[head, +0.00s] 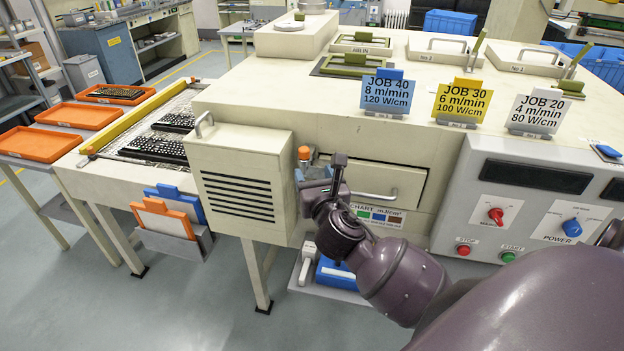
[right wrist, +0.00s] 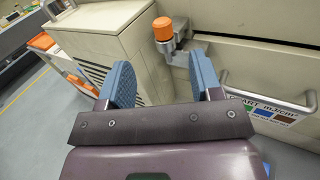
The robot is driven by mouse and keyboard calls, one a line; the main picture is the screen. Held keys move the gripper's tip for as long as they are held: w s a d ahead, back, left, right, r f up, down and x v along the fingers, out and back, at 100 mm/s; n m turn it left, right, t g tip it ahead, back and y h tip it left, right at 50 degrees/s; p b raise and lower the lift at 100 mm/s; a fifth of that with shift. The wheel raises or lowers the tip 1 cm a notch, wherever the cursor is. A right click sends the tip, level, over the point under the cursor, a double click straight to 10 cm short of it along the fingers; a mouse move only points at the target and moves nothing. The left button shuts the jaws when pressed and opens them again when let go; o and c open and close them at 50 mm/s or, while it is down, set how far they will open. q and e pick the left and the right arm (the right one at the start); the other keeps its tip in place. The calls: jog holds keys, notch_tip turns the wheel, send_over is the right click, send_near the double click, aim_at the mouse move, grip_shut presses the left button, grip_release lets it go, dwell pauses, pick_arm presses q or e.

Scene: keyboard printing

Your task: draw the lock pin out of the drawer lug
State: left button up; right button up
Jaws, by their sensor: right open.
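The lock pin (head: 303,153) shows its orange cap at the left edge of the drawer front. In the right wrist view the orange-capped pin (right wrist: 162,28) stands upright in a grey metal drawer lug (right wrist: 181,52). The drawer (head: 378,180) looks shut and has a bar handle (head: 376,194). My right gripper (head: 316,186) is just below and in front of the pin in the head view. In the right wrist view its blue fingers (right wrist: 163,80) are spread, with nothing between them, and the pin lies ahead beyond the gap. My left gripper is not in view.
A cream vented housing (head: 238,185) juts out left of the pin. The drawer handle (right wrist: 268,98) is close to the right finger in the wrist view. A control panel (head: 530,205) stands right of the drawer. Job cards (head: 463,101) stand on the machine top.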

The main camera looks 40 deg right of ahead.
aim_at(305, 153)
jog(key=x, duration=0.9)
jog(key=shift+d, duration=0.1)
jog(key=shift+x, duration=0.85)
jog(key=shift+c, duration=0.2)
grip_shut()
jog(key=shift+r+p, duration=0.1)
jog(key=shift+p, duration=0.2)
